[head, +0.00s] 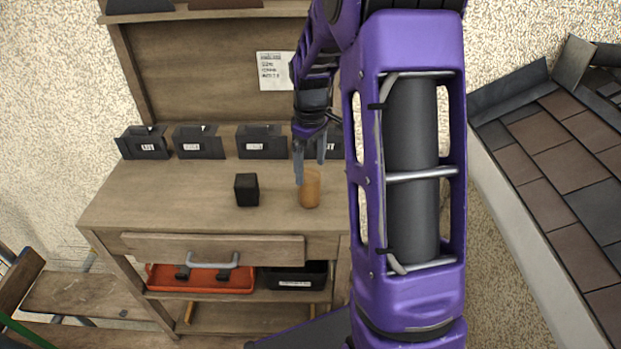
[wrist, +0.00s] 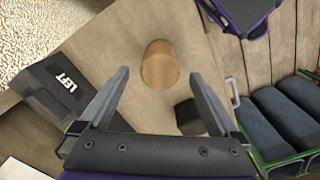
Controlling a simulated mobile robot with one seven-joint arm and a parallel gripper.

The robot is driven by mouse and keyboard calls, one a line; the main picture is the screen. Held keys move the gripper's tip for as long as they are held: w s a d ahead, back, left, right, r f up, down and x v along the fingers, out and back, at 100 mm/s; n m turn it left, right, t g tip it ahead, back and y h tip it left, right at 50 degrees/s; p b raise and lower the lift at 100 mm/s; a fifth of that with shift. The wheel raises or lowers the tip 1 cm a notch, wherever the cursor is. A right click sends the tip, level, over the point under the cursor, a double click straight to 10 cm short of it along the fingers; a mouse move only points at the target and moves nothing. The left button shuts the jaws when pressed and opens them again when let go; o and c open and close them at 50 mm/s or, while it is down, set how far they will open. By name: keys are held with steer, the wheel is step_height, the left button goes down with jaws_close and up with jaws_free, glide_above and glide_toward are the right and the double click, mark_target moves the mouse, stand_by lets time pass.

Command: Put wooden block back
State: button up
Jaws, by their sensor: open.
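The wooden block (head: 310,190), a light brown rounded piece, stands on the workbench top (head: 150,197), right of centre. It also shows in the wrist view (wrist: 160,66), just beyond the fingertips and between their lines. My gripper (head: 310,172) is open and empty, close above and behind the block in the head view. In the wrist view its two fingers (wrist: 160,83) are spread apart. I cannot tell whether a finger touches the block.
A black block (head: 246,189) stands left of the wooden block. Several dark labelled bins (head: 199,142) line the bench's back; one in the wrist view reads LEFT (wrist: 65,85). A tiled roof (head: 560,150) is at right.

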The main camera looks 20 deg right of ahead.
step_height(320, 180, up, 4)
steer(key=shift+r, duration=0.1)
stand_by(0.5)
